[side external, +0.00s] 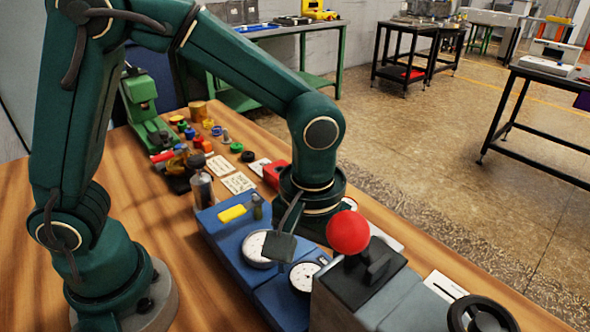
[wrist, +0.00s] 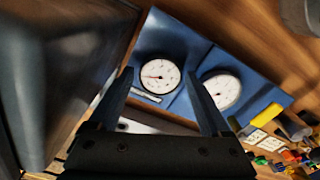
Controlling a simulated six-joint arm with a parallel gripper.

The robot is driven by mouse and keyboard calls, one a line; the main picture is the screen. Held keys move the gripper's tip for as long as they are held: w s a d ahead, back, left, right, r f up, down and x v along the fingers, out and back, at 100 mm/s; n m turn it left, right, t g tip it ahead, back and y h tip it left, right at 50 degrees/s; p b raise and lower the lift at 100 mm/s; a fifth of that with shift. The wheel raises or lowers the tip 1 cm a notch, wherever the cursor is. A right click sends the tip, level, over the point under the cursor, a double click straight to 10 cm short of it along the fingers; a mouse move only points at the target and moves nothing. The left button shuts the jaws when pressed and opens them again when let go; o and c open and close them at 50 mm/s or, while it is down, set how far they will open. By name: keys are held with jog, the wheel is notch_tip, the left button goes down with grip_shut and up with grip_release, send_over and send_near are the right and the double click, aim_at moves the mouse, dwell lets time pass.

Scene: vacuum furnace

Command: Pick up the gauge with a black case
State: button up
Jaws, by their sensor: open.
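Two round gauges with white dials lie face up on blue trays. The nearer gauge (side external: 305,277) has a thin dark rim, which looks like the black case; in the wrist view it (wrist: 160,76) appears between the fingertips. The other gauge (side external: 258,248) has a paler rim and shows in the wrist view (wrist: 222,90) to the right, partly behind the right finger. My gripper (wrist: 159,74) is open and empty, with its fingers pointing toward the nearer gauge. The height gap is hard to tell.
A grey machine block with a red ball knob (side external: 348,232) stands close beside the nearer gauge. A yellow block (side external: 232,213) lies on the blue tray (side external: 222,238). Several small parts and paper cards lie farther back on the wooden table (side external: 130,190).

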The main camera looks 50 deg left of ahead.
jog(key=shift+f, duration=0.15)
grip_shut()
